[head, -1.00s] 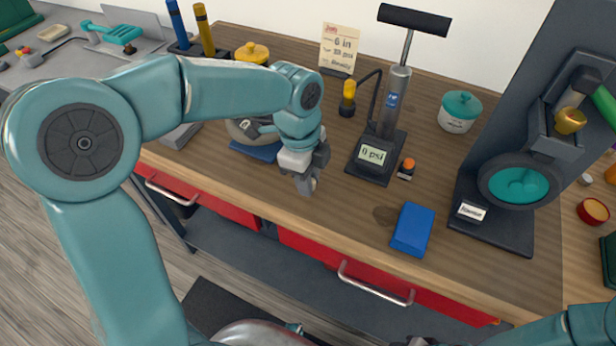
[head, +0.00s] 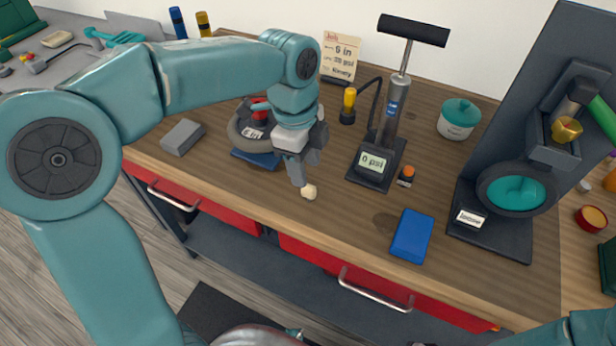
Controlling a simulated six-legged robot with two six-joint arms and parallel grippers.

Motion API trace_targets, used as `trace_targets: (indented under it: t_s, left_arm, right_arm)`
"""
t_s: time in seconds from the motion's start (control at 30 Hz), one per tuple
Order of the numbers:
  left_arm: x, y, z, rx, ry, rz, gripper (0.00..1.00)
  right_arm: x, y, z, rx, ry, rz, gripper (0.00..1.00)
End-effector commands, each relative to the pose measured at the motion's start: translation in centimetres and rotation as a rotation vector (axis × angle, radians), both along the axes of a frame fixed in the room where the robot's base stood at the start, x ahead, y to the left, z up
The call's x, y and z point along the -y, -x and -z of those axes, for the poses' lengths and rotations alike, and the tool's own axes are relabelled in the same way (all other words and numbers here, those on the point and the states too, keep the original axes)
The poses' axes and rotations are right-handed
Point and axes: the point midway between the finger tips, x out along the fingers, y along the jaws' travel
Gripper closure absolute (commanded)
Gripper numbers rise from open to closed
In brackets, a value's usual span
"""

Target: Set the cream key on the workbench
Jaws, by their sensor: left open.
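The cream key (head: 309,191) shows as a small pale rounded piece on the wooden workbench (head: 345,215), near its front edge. My left gripper (head: 300,178) points down just above and beside it, with its jaws open. The fingers hide part of the key, and I cannot tell whether they still touch it. My right arm enters at the lower right corner; its gripper is not visible.
A pump with a gauge (head: 372,163) stands behind and right of the key. A blue box (head: 411,234) lies to the right. A wheel on a blue base (head: 255,158) and a grey block (head: 182,137) are to the left. Bare wood surrounds the key.

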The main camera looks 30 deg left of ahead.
Motion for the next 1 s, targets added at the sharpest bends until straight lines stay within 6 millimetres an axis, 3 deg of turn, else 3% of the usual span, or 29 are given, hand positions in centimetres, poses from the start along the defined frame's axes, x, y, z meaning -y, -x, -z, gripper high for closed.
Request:
trace_targets:
  t_s: [0.1,0.3,1.0]
  left_arm:
    - [-0.3,-0.1,-2.7,0.003,0.001,-0.001,0.52]
    - [-0.6,0.0,-5.1,0.0,0.001,-0.001,0.52]
    - [-0.6,0.0,-5.5,-0.001,0.0,-0.001,0.52]
  right_arm:
    - [0.0,0.0,-0.5,0.0,0.0,0.0,0.57]
    - [0.0,0.0,-0.9,0.0,0.0,0.0,0.57]
    - [0.0,0.0,-0.9,0.0,0.0,0.0,0.57]
